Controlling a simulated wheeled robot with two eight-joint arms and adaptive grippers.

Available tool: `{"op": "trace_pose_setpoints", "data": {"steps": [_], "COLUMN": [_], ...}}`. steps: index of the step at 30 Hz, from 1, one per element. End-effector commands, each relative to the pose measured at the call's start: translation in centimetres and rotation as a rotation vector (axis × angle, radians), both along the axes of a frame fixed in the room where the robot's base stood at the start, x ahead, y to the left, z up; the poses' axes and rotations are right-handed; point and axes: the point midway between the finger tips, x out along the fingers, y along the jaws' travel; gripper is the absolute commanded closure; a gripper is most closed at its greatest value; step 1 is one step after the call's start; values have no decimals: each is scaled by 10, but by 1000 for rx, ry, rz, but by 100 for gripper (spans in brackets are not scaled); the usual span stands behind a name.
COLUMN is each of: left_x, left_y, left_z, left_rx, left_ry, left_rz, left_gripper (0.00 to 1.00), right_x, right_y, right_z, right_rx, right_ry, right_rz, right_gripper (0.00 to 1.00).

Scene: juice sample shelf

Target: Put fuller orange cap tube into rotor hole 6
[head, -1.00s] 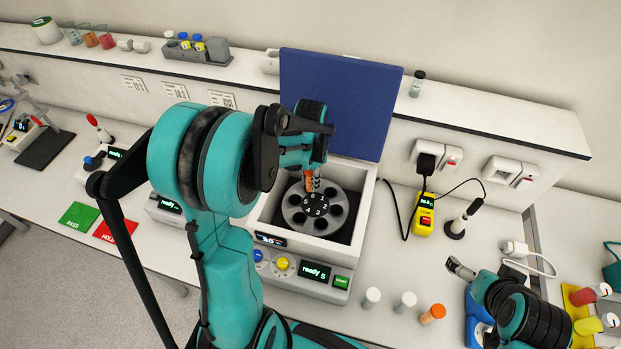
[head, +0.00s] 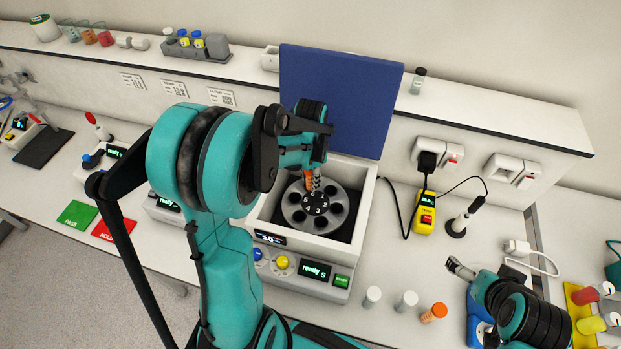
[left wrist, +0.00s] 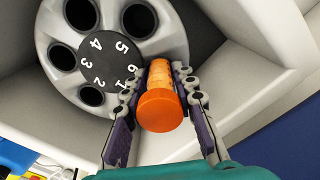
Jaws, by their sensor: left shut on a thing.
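My left gripper (left wrist: 160,100) is shut on an orange-capped tube (left wrist: 160,108), holding it by its sides with the cap toward the wrist camera. Other visible rotor holes look empty. In the head view the left gripper (head: 312,178) is above the rotor's back edge. Another orange-capped tube (head: 434,313) stands on the bench. My right gripper (head: 458,267) is off to the right, its fingers too small to read.
The rotor sits in a white centrifuge (head: 361,212) with its blue lid (head: 340,100) raised behind. Two white-capped tubes (head: 372,296) (head: 405,300) stand in front right. A yellow meter (head: 425,213) with cables lies to the right. The bench between them is clear.

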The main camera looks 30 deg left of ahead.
Motion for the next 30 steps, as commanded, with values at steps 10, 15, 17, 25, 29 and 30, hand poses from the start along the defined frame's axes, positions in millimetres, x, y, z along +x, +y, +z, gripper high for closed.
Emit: {"op": "trace_pose_setpoints", "data": {"steps": [10, 15, 17, 25, 29, 30], "left_x": [0, 0, 0, 0, 0, 0], "left_y": [0, 0, 0, 0, 0, 0], "left_z": [-4, 2, 5, 16, 22, 23], "left_rx": [0, 0, 0, 0, 0, 0], "left_ry": [0, 0, 0, 0, 0, 0], "left_rz": [0, 0, 0, 0, 0, 0], "left_gripper": [100, 100, 100, 100, 100, 100], "right_x": [0, 0, 0, 0, 0, 0], "right_y": [0, 0, 0, 0, 0, 0], "right_z": [-3, 1, 3, 11, 15, 16], "right_rx": [0, 0, 0, 0, 0, 0], "right_ry": [0, 0, 0, 0, 0, 0], "right_rz": [0, 0, 0, 0, 0, 0], "right_gripper": [0, 0, 0, 0, 0, 0]}}
